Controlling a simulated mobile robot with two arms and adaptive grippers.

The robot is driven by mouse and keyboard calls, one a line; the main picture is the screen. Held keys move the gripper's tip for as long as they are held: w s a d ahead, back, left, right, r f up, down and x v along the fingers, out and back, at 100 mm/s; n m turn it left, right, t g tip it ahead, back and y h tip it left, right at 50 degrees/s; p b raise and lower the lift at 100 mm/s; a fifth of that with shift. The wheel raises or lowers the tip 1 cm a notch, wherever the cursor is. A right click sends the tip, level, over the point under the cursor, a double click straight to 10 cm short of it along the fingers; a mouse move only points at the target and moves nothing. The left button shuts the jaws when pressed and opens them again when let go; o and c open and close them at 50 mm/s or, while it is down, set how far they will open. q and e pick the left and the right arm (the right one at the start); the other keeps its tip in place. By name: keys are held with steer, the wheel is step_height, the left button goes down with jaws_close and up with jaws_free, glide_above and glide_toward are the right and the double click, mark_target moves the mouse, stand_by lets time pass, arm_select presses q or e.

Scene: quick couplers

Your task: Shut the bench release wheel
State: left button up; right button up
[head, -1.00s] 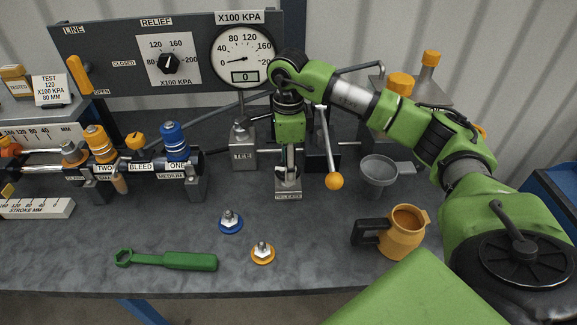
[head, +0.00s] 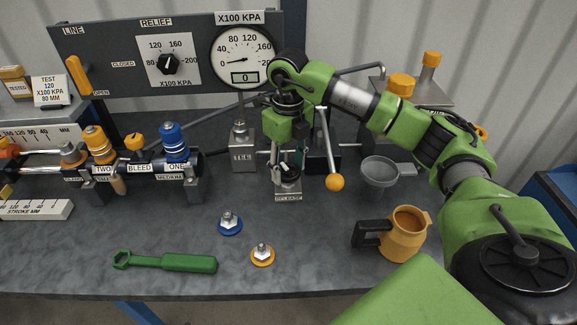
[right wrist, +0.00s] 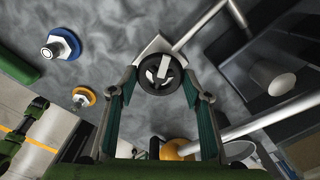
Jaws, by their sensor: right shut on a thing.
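The release wheel (right wrist: 160,74) is a small dark round knob with a pale mark across its face. It sits on a metal block (head: 288,188) labelled RELEASE on the bench. My right gripper (head: 284,166) points down over the block. In the right wrist view the two fingers (right wrist: 160,84) stand on either side of the wheel, shut on it. In the head view the gripper and arm hide much of the wheel. My left gripper is not in view.
A lever with an orange ball (head: 335,182) stands just right of the gripper, with a grey funnel (head: 380,171) beyond. An orange jug (head: 405,234), blue (head: 230,224) and orange (head: 262,255) couplers and a green wrench (head: 170,262) lie in front. The gauge (head: 244,58) reads low.

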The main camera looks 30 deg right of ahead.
mark_target(288, 170)
steer(key=m, duration=0.5)
steer(key=shift+w+m, duration=0.1)
steer(key=shift+m, duration=0.2)
stand_by(0.4)
steer(key=o, duration=1.1)
steer(key=shift+r, duration=0.1)
step_height(288, 170, up, 12)
steer(key=shift+f, duration=0.1)
